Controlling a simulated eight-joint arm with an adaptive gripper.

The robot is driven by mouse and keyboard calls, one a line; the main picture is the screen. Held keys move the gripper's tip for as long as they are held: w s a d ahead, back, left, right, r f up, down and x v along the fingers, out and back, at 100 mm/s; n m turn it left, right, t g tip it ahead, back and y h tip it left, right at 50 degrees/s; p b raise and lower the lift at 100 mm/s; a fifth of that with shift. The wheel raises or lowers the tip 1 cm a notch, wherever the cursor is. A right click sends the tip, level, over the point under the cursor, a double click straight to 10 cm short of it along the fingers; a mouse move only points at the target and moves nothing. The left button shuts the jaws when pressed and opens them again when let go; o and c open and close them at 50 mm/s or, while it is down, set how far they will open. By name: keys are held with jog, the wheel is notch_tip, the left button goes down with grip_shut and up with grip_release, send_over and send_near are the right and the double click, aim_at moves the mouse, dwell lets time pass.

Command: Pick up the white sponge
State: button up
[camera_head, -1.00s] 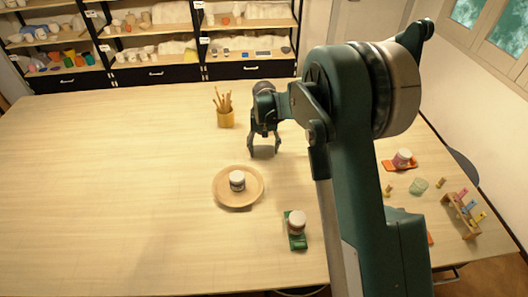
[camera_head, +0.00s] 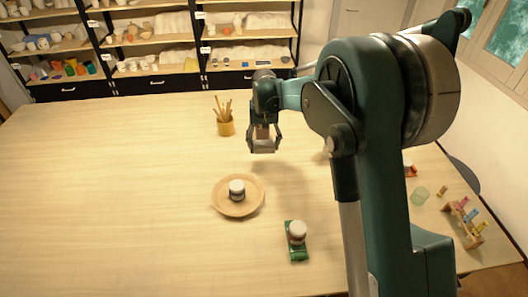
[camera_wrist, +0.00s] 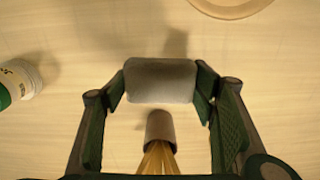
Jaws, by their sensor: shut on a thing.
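The white sponge (camera_wrist: 160,80) is a rounded block that looks greyish in shadow. It lies across the space between my gripper's fingertips (camera_wrist: 161,84), with a finger pressed on each end. In the head view, my gripper (camera_head: 263,146) points down over the table with the pale sponge (camera_head: 263,143) between its fingers. The sponge appears to be above the tabletop, with a shadow on the wood in the wrist view.
A brush cup (camera_head: 226,127) stands just behind my gripper. A wooden plate (camera_head: 251,206) with a jar (camera_head: 237,189) is in front. A white-and-green container (camera_wrist: 17,82) is nearby. The table's left is clear.

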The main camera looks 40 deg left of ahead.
jog(key=shift+r, duration=0.9)
